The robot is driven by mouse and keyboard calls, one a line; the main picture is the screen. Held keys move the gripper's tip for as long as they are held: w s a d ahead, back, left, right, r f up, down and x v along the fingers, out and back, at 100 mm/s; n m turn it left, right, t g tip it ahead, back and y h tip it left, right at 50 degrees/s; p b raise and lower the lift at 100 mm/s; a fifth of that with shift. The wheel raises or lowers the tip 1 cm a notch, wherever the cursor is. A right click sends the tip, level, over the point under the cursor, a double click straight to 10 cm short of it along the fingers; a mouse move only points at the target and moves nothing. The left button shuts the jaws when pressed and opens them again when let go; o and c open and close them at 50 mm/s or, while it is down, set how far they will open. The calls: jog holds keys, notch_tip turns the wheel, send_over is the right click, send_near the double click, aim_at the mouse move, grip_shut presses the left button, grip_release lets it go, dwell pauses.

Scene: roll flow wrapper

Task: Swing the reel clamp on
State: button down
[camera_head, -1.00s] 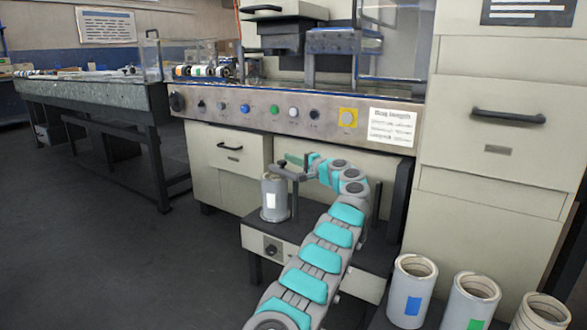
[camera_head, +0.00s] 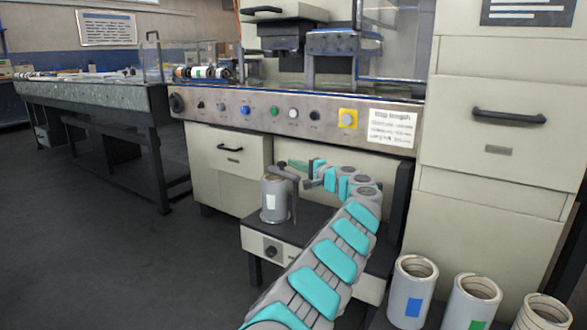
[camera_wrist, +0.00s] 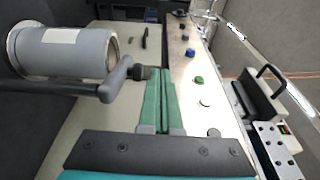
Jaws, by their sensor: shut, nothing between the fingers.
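The reel (camera_head: 274,202) is a grey cylinder with a white label, standing upright on the low unit below the control panel. It also shows at upper left in the wrist view (camera_wrist: 62,52). The dark reel clamp (camera_head: 287,173) has a post beside the reel and an arm with a knobbed end near the reel's top. In the wrist view the clamp (camera_wrist: 92,91) crosses in front of the reel's lower side. My gripper (camera_wrist: 160,72) is shut, its green fingers side by side and empty. Its tips are right beside the clamp's dark end; contact cannot be told.
The machine's control panel (camera_head: 300,114) with buttons runs above the reel. Several spare reels (camera_head: 413,290) stand at lower right. A cabinet (camera_head: 505,140) rises on the right. The floor (camera_head: 110,250) at left is clear.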

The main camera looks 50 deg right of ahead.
jog(key=shift+s+a+r, duration=0.2)
jog(key=shift+s+a, duration=0.55)
jog(key=shift+a, duration=0.2)
jog(key=shift+s+a+r, duration=0.2)
jog(key=shift+s+a, duration=0.55)
jog(key=shift+a, duration=0.15)
jog(key=shift+a+y, duration=0.1)
jog(key=shift+y, duration=0.2)
